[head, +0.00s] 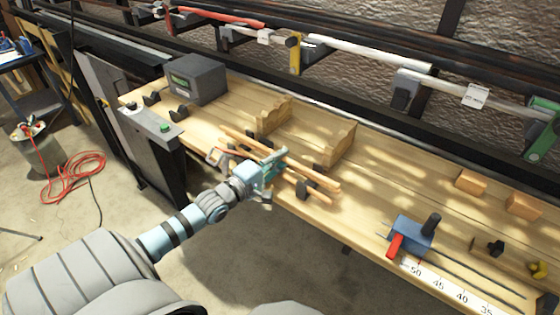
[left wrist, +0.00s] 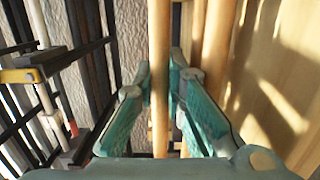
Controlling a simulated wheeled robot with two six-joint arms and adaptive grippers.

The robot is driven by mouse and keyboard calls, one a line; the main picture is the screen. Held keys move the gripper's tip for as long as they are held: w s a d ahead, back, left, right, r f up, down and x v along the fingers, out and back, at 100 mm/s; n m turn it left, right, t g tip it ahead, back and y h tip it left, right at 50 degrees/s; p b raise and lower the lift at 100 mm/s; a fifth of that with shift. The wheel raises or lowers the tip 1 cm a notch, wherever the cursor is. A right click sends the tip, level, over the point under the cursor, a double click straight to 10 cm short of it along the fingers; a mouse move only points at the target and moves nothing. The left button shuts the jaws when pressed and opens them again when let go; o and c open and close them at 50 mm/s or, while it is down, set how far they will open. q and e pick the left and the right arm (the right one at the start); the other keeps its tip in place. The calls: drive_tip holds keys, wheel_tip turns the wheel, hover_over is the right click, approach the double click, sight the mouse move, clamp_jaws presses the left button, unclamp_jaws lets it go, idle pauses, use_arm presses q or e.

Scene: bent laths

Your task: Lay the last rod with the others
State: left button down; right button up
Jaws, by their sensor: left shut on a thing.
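My left gripper (head: 272,170) is at the front edge of the workbench. In the left wrist view its teal fingers (left wrist: 162,88) are closed on both sides of a round, light wooden rod (left wrist: 159,42), which runs lengthwise between them. More wooden rods (left wrist: 217,45) lie beside it on the right of that view, apart from the fingers. In the head view, rods (head: 322,180) stick out on both sides of the gripper, close together and roughly parallel. The gripper hides their middles, so I cannot tell there which one is held. A dark notched support (head: 304,188) is by their right ends. My right gripper is not in view.
Two notched wooden racks (head: 338,146) stand behind the rods on the bench (head: 390,180). A grey box (head: 196,80) and dark V-blocks (head: 180,113) are at the left. A blue tool with a red handle (head: 412,232) and a scale (head: 450,290) are at the right.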

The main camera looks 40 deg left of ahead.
use_arm(q)
drive_tip(key=shift+s+f+b, duration=0.2)
drive_tip(key=shift+f+b, duration=0.4)
drive_tip(key=shift+b, duration=0.05)
drive_tip(key=c, duration=1.9)
unclamp_jaws()
drive_tip(key=shift+s, duration=0.1)
drive_tip(key=shift+r+p, duration=0.25)
drive_tip(key=shift+p, duration=0.15)
drive_tip(key=shift+r+p, duration=0.5)
drive_tip(key=shift+p, duration=0.05)
drive_tip(key=s+p, duration=0.3)
drive_tip(key=shift+a, duration=0.15)
drive_tip(key=s, duration=0.2)
drive_tip(key=s+p, duration=0.1)
drive_tip(key=s, duration=0.2)
drive_tip(key=s+a+p, duration=0.1)
drive_tip(key=s, duration=0.2)
drive_tip(key=shift+s+f, duration=0.15)
drive_tip(key=shift+s, duration=0.05)
